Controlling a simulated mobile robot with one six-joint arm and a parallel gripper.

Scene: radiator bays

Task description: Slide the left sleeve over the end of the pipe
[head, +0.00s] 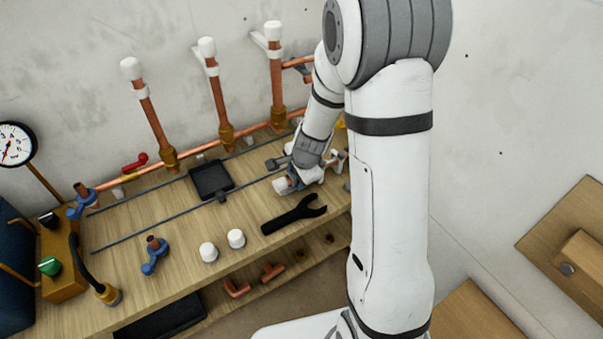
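Two short white cylinders, which look like sleeves, stand side by side on the wooden bench: the left one (208,252) and the right one (236,238). A copper pipe (198,151) runs along the back of the bench. Three upright copper pipes rise from it: left (152,122), middle (217,98) and right (277,78). Each upright has a white piece on its top end. My gripper (290,186) is low over the bench's right part, right of and behind the two white cylinders, apart from them. Its fingertips are small and partly hidden, so its opening is unclear.
Two dark rails carry a black tray (211,180). Blue-handled fittings (154,254), a gauge (14,144) and a green-knobbed box (62,262) are at left. Copper elbows (236,289) lie on the lower shelf.

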